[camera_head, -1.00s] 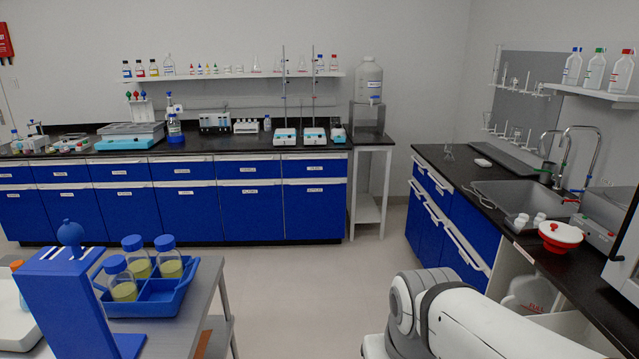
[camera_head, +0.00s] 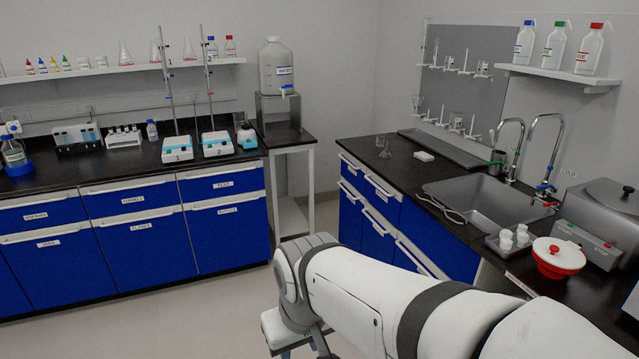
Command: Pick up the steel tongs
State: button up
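A thin, pale metal looped tool, which looks like the steel tongs (camera_head: 441,207), lies on the black counter at the left front rim of the sink (camera_head: 485,205). My arm reaches in from the lower right, and its end with my gripper (camera_head: 302,347) is low at the bottom edge of the view, in front of the blue cabinets. The gripper is well left of the tongs, apart from them and nearer to me. Its fingertips are cut off by the frame, so whether it is open or shut does not show.
A tray of white cups (camera_head: 507,240), a red-and-white lidded pot (camera_head: 558,257) and a grey machine (camera_head: 600,226) stand right of the tongs. The floor (camera_head: 215,313) is open at left.

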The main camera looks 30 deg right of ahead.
aim_at(442, 208)
jog(key=i, duration=2.55)
jog(key=z, duration=3.15)
jog(key=i, duration=1)
jog(key=u, duration=0.05)
